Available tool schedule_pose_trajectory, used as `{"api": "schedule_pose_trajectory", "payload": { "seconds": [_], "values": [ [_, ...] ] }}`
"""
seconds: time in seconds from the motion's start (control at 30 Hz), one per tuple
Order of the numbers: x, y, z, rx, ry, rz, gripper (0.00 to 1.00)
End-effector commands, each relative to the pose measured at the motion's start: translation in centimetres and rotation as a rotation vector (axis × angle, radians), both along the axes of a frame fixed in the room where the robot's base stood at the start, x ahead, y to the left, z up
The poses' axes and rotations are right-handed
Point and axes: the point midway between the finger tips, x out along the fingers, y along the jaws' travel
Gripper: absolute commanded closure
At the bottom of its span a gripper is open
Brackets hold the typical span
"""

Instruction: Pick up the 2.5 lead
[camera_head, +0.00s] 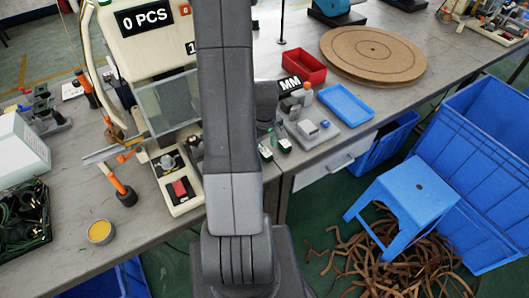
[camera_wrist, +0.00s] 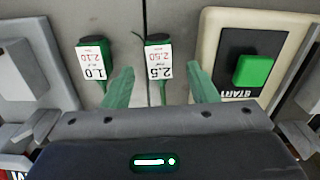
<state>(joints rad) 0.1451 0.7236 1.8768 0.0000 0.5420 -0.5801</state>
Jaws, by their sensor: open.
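In the wrist view the 2.5 lead (camera_wrist: 158,60) lies on the grey worktop, a green plug with a white label reading 2.5 and a dark end, its cable running toward my gripper. My gripper (camera_wrist: 155,85) is open, with one green fingertip on each side of the 2.5 lead and gaps between. The 1.0 lead (camera_wrist: 94,62) lies to its left, outside the fingers. In the head view two small green-and-white leads (camera_head: 275,148) show on the bench right of my arm; which is which is too small to tell. My arm hides the gripper there.
In the wrist view a beige box with a green START button (camera_wrist: 253,70) stands close on the right, and a grey block (camera_wrist: 20,70) on the left. In the head view a red tray (camera_head: 303,68), a blue tray (camera_head: 346,104) and a round wooden board (camera_head: 373,54) are on the bench.

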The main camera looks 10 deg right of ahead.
Motion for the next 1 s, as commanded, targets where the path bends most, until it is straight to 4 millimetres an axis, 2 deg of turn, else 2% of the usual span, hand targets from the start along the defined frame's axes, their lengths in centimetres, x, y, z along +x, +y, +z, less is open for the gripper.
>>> {"api": "schedule_pose_trajectory", "payload": {
  "seconds": [0.2, 0.5, 0.7, 0.77, 1.0],
  "values": [
    [0.0, 0.0, -2.0, 0.0, 0.001, 0.0, 0.47],
    [0.0, 0.0, -2.3, 0.0, -0.001, 0.0, 0.47],
    [0.0, 0.0, -2.2, 0.0, -0.001, 0.0, 0.87],
    [0.0, 0.0, -2.2, 0.0, -0.001, 0.0, 0.96],
    [0.0, 0.0, -2.2, 0.0, -0.001, 0.0, 0.96]
  ]
}}
